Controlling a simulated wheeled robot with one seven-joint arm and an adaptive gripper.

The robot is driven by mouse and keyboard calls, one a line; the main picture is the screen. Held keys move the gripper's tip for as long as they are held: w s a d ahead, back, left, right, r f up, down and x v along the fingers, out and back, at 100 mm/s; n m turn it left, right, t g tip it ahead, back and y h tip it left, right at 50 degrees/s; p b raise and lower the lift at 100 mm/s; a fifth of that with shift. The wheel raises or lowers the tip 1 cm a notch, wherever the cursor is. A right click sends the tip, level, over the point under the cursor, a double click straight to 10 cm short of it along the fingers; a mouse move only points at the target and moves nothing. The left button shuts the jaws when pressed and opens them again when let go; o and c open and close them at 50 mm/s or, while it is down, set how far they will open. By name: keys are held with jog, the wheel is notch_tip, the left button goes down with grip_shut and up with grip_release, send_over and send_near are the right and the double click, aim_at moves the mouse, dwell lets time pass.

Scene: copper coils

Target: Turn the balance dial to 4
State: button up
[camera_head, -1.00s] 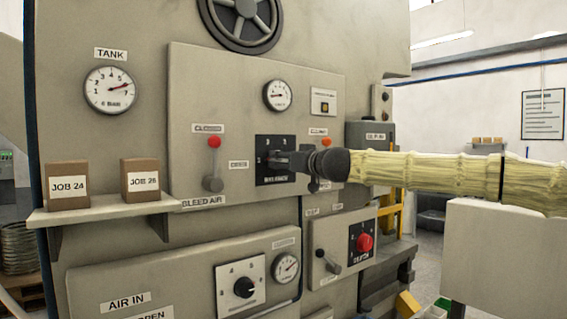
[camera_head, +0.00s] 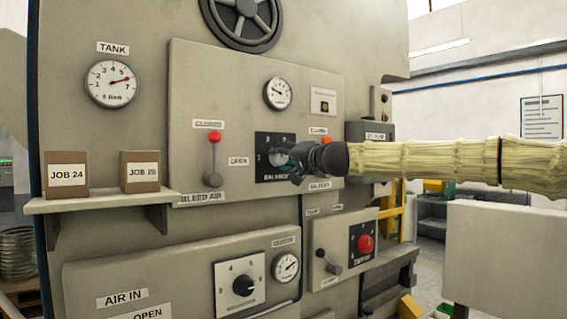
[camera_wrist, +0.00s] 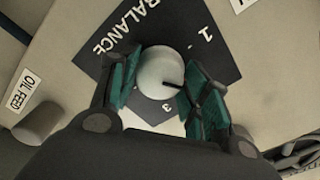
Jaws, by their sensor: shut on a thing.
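The balance dial is a pale round knob (camera_wrist: 158,72) on a black plate (camera_wrist: 125,50) marked BALANCE. In the wrist view its dark pointer line aims to the lower right, between the printed 1 and 3. The plate's other numbers are hidden or unclear there. My gripper (camera_wrist: 154,85) is shut on the knob, with a teal pad on each side. In the head view my gripper (camera_head: 292,159) reaches in from the right and covers part of the dial's black plate (camera_head: 262,170).
A red-tipped bleed air lever (camera_head: 214,160) stands left of the dial, and a gauge (camera_head: 278,93) is above it. A shelf (camera_head: 105,200) with two job boxes is at the left. Below are a black knob (camera_head: 243,285) and a red knob (camera_head: 365,243).

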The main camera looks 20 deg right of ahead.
jog(key=m, duration=0.3)
jog(key=shift+m+b, duration=0.4)
jog(key=m, duration=0.3)
jog(key=shift+m+b, duration=0.3)
jog(key=m, duration=0.3)
jog(key=shift+m, duration=0.3)
jog(key=m, duration=0.3)
jog(key=shift+m+b, duration=0.3)
jog(key=shift+b, duration=0.05)
jog(key=m+b, duration=0.1)
jog(key=m, duration=0.4)
jog(key=shift+f, duration=0.1)
jog(key=m+b, duration=0.1)
jog(key=m, duration=0.4)
jog(key=o, duration=1.1)
jog(key=shift+d, duration=0.1)
